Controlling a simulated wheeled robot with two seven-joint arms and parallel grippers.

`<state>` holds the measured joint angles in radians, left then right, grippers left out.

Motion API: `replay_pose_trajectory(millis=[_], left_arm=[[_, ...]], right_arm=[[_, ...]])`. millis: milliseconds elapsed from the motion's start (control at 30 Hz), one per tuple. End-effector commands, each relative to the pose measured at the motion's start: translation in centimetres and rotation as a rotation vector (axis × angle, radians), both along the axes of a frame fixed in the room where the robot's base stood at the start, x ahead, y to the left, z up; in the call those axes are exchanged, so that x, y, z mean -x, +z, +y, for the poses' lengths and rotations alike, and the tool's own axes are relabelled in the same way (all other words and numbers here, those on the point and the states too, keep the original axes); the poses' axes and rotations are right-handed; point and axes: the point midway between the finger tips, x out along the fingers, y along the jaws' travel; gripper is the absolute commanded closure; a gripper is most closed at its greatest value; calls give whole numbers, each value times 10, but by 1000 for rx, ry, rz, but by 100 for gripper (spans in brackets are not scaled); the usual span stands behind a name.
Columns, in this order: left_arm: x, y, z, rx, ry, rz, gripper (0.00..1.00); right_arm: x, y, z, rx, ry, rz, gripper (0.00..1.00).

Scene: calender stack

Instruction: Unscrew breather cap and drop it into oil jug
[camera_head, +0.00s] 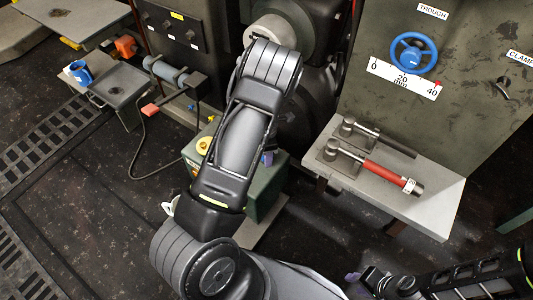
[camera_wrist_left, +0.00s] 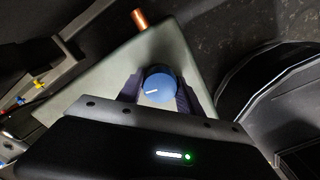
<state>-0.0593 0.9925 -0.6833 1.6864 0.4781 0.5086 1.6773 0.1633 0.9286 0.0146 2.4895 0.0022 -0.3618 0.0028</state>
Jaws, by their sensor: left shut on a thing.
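The round blue breather cap (camera_wrist_left: 158,84) with a white mark shows in the left wrist view, over the pale green top of a box (camera_wrist_left: 95,82). My left gripper (camera_wrist_left: 157,92) has its dark fingers on either side of the cap and is shut on it. I cannot tell whether the cap is still seated. In the head view my left arm hides the cap; the green box (camera_head: 265,190) shows beside the arm.
A copper-coloured stub (camera_wrist_left: 139,18) stands near the box's far corner. A grey shelf (camera_head: 432,208) at right holds two hammer-like tools. A cable (camera_head: 137,150) hangs left.

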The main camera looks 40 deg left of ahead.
Motion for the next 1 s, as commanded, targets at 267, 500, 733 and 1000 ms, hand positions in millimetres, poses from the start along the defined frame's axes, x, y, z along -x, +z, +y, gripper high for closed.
replay_pose_trajectory(millis=[267, 500, 733, 1000], left_arm=[[1, 1, -1, 0, 127, 4, 99], [1, -1, -1, 1, 190, 3, 99], [1, -1, -1, 1, 207, 3, 99], [2, -1, -1, 1, 368, 5, 99]], right_arm=[[0, 8, 0, 0, 0, 0, 64], [0, 9, 0, 0, 0, 0, 64], [0, 11, 0, 0, 0, 0, 64], [0, 19, 0, 0, 0, 0, 64]])
